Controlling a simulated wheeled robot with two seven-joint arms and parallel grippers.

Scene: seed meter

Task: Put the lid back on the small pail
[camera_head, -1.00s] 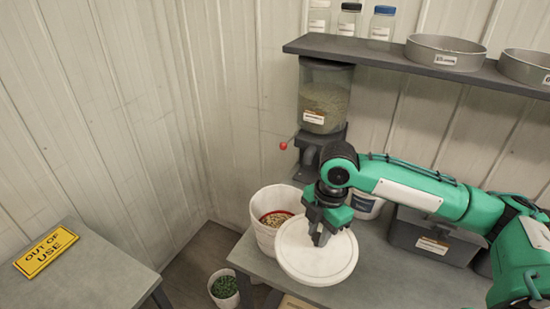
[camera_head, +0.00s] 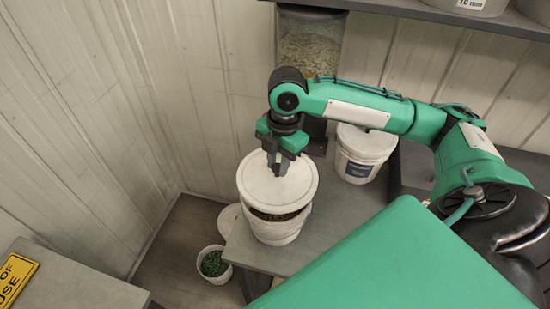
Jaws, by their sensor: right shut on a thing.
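The round white lid (camera_head: 300,182) is over the top of the small white pail (camera_head: 275,232). My right gripper (camera_head: 278,168) is shut on the lid from above. The lid covers the far part of the pail's mouth. At the near side a dark gap shows the grainy contents (camera_head: 284,216) below the lid's edge, so the lid does not sit flush there. Whether it touches the rim at the back is hidden. The pail stands upright near the left end of the table (camera_head: 330,210). My left gripper is out of view.
A lidded white pail (camera_head: 358,166) stands behind on the right. The seed hopper (camera_head: 308,48) hangs on the wall behind the arm. A small pot of green pellets (camera_head: 214,264) and a partly hidden white object (camera_head: 229,217) are left of the table. A yellow sign (camera_head: 14,278) lies lower left.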

